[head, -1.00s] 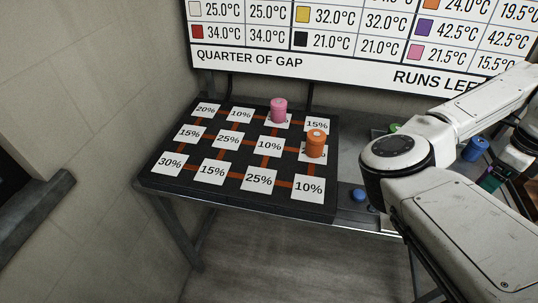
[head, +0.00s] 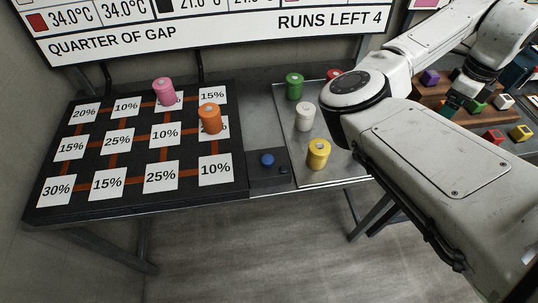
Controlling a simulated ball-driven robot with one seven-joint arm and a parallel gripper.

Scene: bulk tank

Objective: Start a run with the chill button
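A round blue button (head: 267,159) sits on a dark panel (head: 262,181) between the black percentage board and the grey tray. A smaller dark blue button (head: 283,170) is at its lower right. I cannot read any label on either, so I cannot tell which is the chill button. My gripper (head: 453,106) is at the far right, partly hidden behind my own arm, over the area of the coloured cubes and well away from the buttons. Its fingers are too small and dark to show whether they are open.
The black board (head: 128,199) holds a pink canister (head: 163,92) and an orange canister (head: 209,119). The tray (head: 287,117) holds green (head: 294,87), white (head: 305,117) and yellow (head: 318,154) canisters. A red one (head: 334,74) is partly hidden. The wall sign (head: 200,47) reads "RUNS LEFT 4".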

